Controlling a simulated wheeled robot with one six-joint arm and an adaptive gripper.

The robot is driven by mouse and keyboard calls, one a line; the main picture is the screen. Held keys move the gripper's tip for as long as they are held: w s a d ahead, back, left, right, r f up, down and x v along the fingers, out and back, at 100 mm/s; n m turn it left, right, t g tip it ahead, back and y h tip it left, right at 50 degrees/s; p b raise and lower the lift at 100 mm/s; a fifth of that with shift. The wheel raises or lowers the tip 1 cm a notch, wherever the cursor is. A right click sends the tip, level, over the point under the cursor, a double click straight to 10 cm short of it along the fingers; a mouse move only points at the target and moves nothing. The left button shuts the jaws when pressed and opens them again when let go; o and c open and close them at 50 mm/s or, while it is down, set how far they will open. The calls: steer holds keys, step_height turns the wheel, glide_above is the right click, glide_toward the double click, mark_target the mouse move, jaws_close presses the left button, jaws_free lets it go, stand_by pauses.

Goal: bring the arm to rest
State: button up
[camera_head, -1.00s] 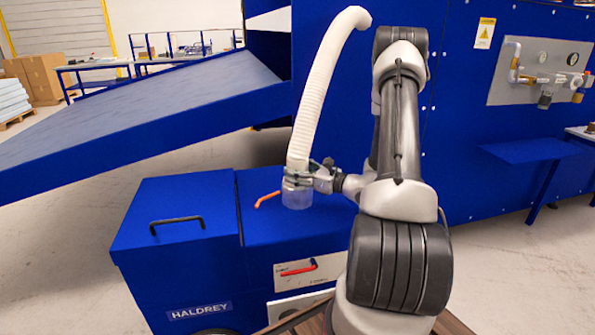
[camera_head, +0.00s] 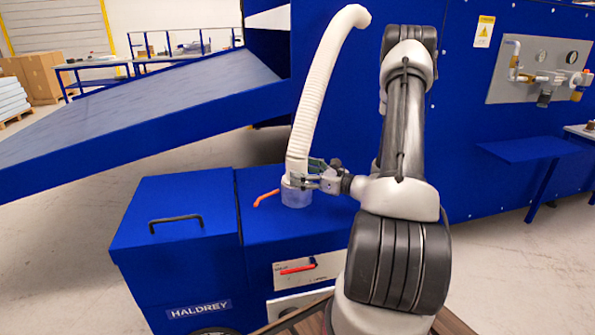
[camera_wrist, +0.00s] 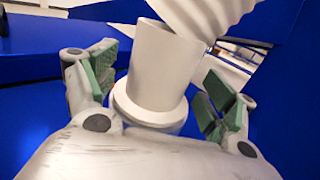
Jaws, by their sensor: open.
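My gripper (camera_head: 308,176) is open beside the lower end of a white corrugated hose (camera_head: 315,100). In the wrist view, the green pads of my gripper (camera_wrist: 162,90) stand apart on both sides of a pale hose cuff (camera_wrist: 165,65), with visible gaps. The hose's ribbed part (camera_wrist: 205,15) rises above the cuff. The cuff's lower end meets a clear collar (camera_head: 296,193) on top of a blue cabinet (camera_head: 185,260). My arm reaches in from the right, bent at the elbow.
A red-orange lever (camera_head: 266,197) lies on the cabinet top close to the collar. A black handle (camera_head: 177,221) is on the cabinet's left lid. A long blue ramp (camera_head: 150,110) slopes behind. A big blue machine (camera_head: 470,130) and small shelf (camera_head: 528,150) stand to the right.

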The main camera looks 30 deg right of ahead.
steer(key=v, duration=0.9)
steer(key=s+a+f+n+g, duration=0.1)
steer(key=s, duration=0.1)
steer(key=s+a+f+n+g+y, duration=0.1)
steer(key=s, duration=0.1)
steer(key=s+a+f+g+y, duration=0.1)
steer(key=a, duration=0.1)
steer(key=shift+s+f+n+g, duration=0.2)
steer(key=shift+s+n+g, duration=0.2)
steer(key=s+a+r+n+g+h, duration=0.2)
steer(key=s+r+n+g, duration=0.2)
steer(key=s+n+g, duration=0.35)
steer(key=s+a+r+n+g+h, duration=0.2)
steer(key=s+r+n+g, duration=0.2)
steer(key=s+n+g, duration=0.3)
steer(key=a+r+n+t+h, duration=0.2)
steer(key=r+n+t+h, duration=0.1)
steer(key=r+n, duration=0.3)
steer(key=a+r+n+t+h, duration=0.3)
steer(key=r+n, duration=0.4)
steer(key=r, duration=0.3)
steer(key=shift+s+t+h, duration=0.25)
steer(key=shift+t+h, duration=0.15)
steer(key=shift+t, duration=0.05)
